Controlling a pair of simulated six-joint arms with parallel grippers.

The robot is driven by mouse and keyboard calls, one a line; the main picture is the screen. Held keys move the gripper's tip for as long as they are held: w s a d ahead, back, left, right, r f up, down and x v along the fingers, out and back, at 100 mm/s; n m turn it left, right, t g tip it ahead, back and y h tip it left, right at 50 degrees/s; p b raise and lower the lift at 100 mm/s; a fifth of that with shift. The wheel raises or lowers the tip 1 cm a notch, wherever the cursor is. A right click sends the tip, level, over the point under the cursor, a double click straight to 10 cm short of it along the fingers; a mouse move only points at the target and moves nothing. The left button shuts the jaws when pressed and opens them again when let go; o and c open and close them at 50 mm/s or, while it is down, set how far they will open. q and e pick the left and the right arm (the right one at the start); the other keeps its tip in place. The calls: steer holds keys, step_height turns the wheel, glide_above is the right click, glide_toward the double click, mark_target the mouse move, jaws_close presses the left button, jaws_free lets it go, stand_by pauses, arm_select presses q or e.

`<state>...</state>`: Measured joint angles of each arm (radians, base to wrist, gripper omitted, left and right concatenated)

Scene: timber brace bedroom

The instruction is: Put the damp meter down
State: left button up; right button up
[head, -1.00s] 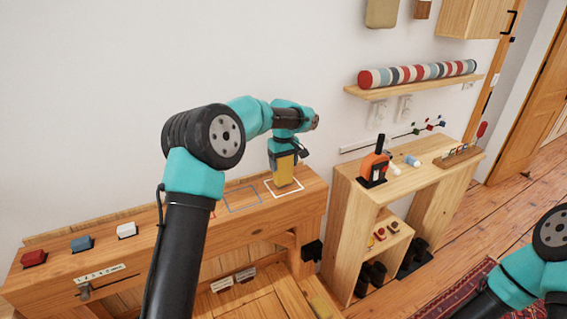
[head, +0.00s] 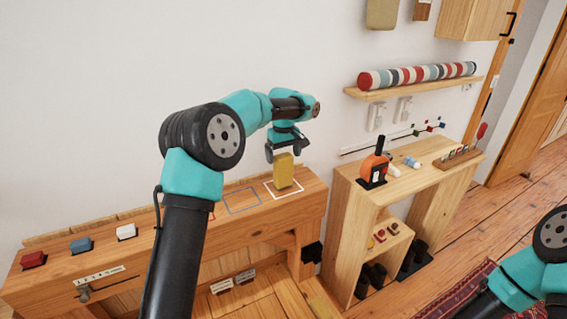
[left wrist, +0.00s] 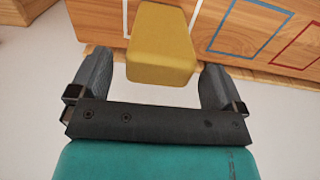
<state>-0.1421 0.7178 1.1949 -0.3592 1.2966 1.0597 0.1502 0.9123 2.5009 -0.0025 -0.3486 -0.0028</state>
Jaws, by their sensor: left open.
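The damp meter, a yellow block (head: 284,171), stands upright inside the white outline (head: 296,184) at the right end of the wooden bench top. My left gripper (head: 284,151) is open just above and behind it, apart from it and empty. In the left wrist view the yellow block (left wrist: 160,45) lies beyond the open fingers (left wrist: 158,88). My right arm shows at the lower right edge of the head view, but its gripper is out of the picture.
A blue-grey outline (head: 243,199) lies beside the white one. Red (head: 33,260), blue (head: 81,245) and white (head: 126,231) blocks sit on the left of the bench. A wooden shelf unit (head: 347,195) with an orange tool (head: 375,165) stands to the right.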

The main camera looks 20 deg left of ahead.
arm_select(q)
step_height(320, 180, up, 8)
steer(key=shift+r, duration=0.1)
stand_by(0.7)
